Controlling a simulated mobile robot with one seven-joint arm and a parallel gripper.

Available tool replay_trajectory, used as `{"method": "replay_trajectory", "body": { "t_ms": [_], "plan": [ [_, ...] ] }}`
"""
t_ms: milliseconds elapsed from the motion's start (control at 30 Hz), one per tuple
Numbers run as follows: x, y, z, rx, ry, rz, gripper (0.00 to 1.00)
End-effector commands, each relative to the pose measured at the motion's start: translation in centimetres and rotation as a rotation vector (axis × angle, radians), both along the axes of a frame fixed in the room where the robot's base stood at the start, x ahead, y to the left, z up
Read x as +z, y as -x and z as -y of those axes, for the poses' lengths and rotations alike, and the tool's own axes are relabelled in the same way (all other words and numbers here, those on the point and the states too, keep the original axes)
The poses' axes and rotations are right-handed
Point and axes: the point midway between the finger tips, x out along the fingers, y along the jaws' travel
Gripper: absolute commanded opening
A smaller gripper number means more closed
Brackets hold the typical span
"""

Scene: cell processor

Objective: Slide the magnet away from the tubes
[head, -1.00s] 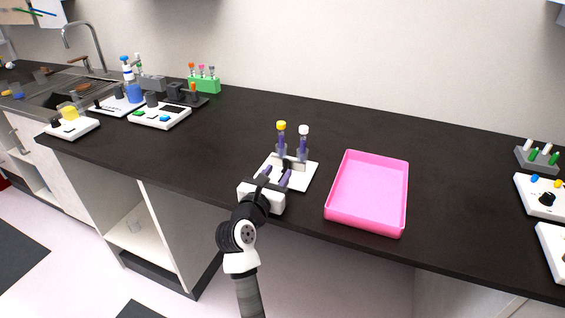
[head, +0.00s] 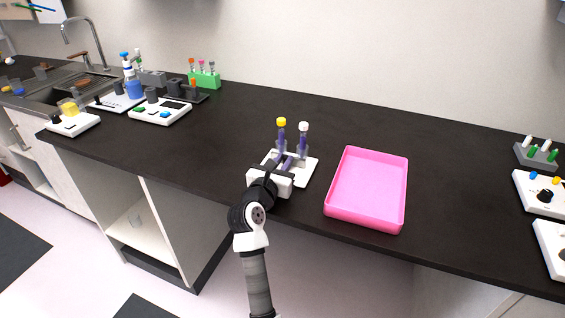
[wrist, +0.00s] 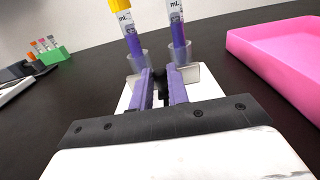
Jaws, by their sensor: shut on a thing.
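Two tubes with purple contents stand upright in clear holders on a white base plate (head: 308,170): a yellow-capped tube (head: 281,136) and a white-capped tube (head: 303,141). In the wrist view, the yellow-capped tube (wrist: 131,34) is left and the other tube (wrist: 178,30) is right, its cap out of frame. My gripper (wrist: 162,74) is shut on a small black piece (wrist: 162,92), apparently the magnet's handle, just in front of the tubes. White plates (wrist: 190,72) flank the fingers near the holders. The fingers hide much of the magnet. My gripper (head: 284,162) reaches over the plate's front.
A pink tray (head: 366,190) stands close to the right of the plate. A green tube rack (head: 204,80) and white devices (head: 160,111) are at the left. A grey rack (head: 536,156) is at the far right. The black counter behind the tubes is clear.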

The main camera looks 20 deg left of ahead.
Motion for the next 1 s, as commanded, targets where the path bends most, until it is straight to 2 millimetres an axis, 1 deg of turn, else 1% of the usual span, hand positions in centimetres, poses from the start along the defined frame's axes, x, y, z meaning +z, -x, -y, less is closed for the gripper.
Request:
{"method": "replay_trajectory", "body": {
  "t_ms": [167, 233, 400, 533, 833, 867, 1000],
  "plan": [
    [0.0, 0.0, 0.0, 0.0, 0.0, 0.0, 0.0],
    [0.0, 0.4, -0.1, 0.001, 0.001, 0.0, 0.0],
    [0.1, 2.8, -0.2, 0.001, 0.003, -0.002, 0.0],
    [0.0, 4.2, -0.2, 0.001, 0.002, -0.001, 0.0],
    [-0.1, 4.5, -0.2, 0.001, 0.0, -0.001, 0.0],
    [-0.1, 4.5, -0.2, 0.001, 0.001, -0.001, 0.18],
    [-0.1, 4.5, -0.2, 0.0, 0.0, -0.001, 0.36]
  ]
}}
